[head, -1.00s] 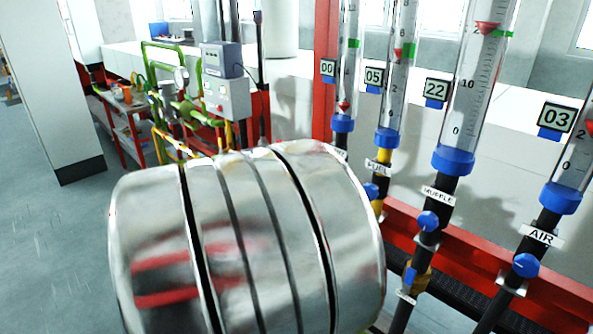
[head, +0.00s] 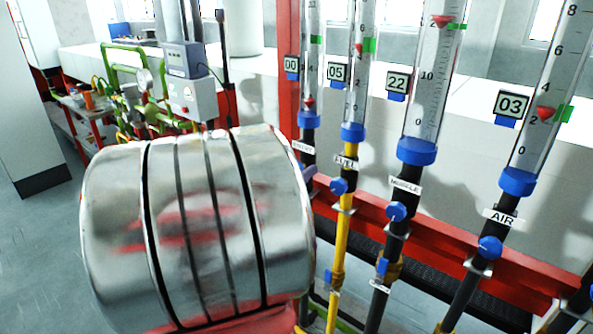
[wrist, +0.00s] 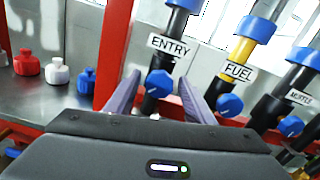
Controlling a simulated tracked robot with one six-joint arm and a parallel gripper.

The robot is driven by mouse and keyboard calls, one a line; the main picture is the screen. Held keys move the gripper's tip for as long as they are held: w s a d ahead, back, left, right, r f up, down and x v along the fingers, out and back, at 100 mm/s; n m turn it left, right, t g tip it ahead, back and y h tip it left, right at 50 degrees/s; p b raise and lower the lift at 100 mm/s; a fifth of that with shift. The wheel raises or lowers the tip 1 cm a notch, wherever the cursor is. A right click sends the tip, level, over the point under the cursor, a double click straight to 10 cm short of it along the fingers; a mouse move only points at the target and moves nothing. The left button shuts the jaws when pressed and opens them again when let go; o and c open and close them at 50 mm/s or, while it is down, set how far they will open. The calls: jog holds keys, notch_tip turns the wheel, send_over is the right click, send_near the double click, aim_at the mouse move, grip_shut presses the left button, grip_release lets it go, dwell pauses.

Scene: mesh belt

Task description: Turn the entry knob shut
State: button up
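The entry knob (wrist: 160,83) is a small blue faceted knob on a black pipe under the white ENTRY label (wrist: 169,46) in the wrist view. My gripper (wrist: 159,78) is open, with one purple finger on each side of the knob in the picture and a gap to each. I cannot tell whether the tips reach around it in depth. In the head view the ENTRY label (head: 303,147) is partly readable, and the knob is hidden behind my arm. The entry tube (head: 312,60) has a red float near its bottom, a green mark higher up and a display reading 00.
The blue fuel knob (wrist: 230,105) is close to my right finger. The muffle knob (head: 396,211) and air knob (head: 490,247) sit further right. A red rail (head: 440,235) runs behind the pipes. Red, white and blue bottles (wrist: 56,71) stand on a shelf at left.

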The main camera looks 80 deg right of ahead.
jog(key=c, duration=1)
jog(key=shift+o, duration=0.2)
jog(key=shift+m, duration=1.6)
jog(key=shift+s, duration=0.1)
jog(key=o, duration=1)
jog(key=shift+o, duration=0.2)
